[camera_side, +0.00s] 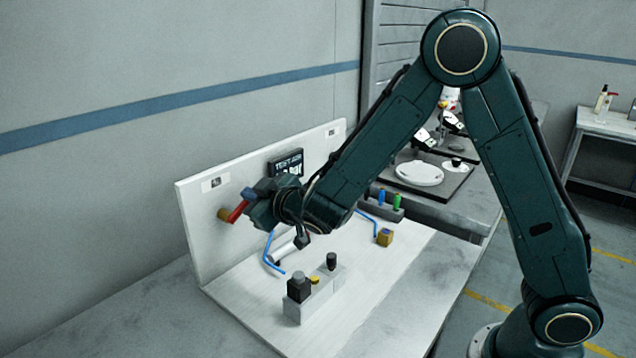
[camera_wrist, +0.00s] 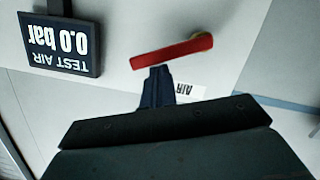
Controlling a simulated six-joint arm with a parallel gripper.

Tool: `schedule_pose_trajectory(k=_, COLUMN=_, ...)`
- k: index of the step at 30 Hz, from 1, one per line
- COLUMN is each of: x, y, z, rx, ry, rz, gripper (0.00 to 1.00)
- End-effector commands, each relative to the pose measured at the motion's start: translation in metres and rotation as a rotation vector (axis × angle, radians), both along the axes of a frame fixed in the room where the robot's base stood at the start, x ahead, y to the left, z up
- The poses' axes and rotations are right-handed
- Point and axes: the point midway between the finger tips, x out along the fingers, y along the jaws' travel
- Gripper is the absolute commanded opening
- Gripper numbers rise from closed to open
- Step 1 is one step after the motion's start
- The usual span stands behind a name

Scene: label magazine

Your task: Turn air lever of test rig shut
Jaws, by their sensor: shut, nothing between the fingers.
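The red air lever (camera_side: 238,211) sits on a brass valve (camera_side: 224,214) on the upright white panel. In the wrist view the lever (camera_wrist: 168,51) runs nearly level across the picture, slightly tilted, with its brass pivot (camera_wrist: 203,41) at the right end. My gripper (camera_side: 249,193) is shut and empty, right at the lever. In the wrist view its fingertips (camera_wrist: 158,72) are just below the lever's middle-left; I cannot tell whether they touch. The AIR label (camera_wrist: 188,92) is partly hidden by my gripper. The test air display (camera_wrist: 60,42) reads 0.0 bar.
A grey block (camera_side: 314,306) with black knobs and a yellow button stands on the white base (camera_side: 370,290). A blue hose (camera_side: 268,262), a brass cube (camera_side: 384,237) and a rack (camera_side: 395,212) with coloured pieces are nearby. The base's front right is clear.

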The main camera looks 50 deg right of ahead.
Motion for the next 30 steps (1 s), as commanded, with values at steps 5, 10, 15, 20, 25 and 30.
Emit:
schedule_pose_trajectory(k=5, x=0.000, y=-0.010, z=-0.009, rx=0.161, ry=0.003, rz=-0.005, gripper=0.00)
schedule_pose_trajectory(k=10, x=0.000, y=-0.014, z=-0.015, rx=0.289, ry=0.002, rz=-0.004, gripper=0.00)
schedule_pose_trajectory(k=15, x=0.000, y=-0.016, z=-0.020, rx=0.301, ry=0.004, rz=-0.001, gripper=0.00)
schedule_pose_trajectory(k=20, x=0.000, y=-0.017, z=-0.023, rx=0.299, ry=0.004, rz=-0.001, gripper=0.00)
schedule_pose_trajectory(k=25, x=0.000, y=-0.017, z=-0.023, rx=0.298, ry=0.004, rz=-0.001, gripper=0.00)
schedule_pose_trajectory(k=30, x=0.000, y=-0.017, z=-0.023, rx=0.298, ry=0.004, rz=-0.001, gripper=0.00)
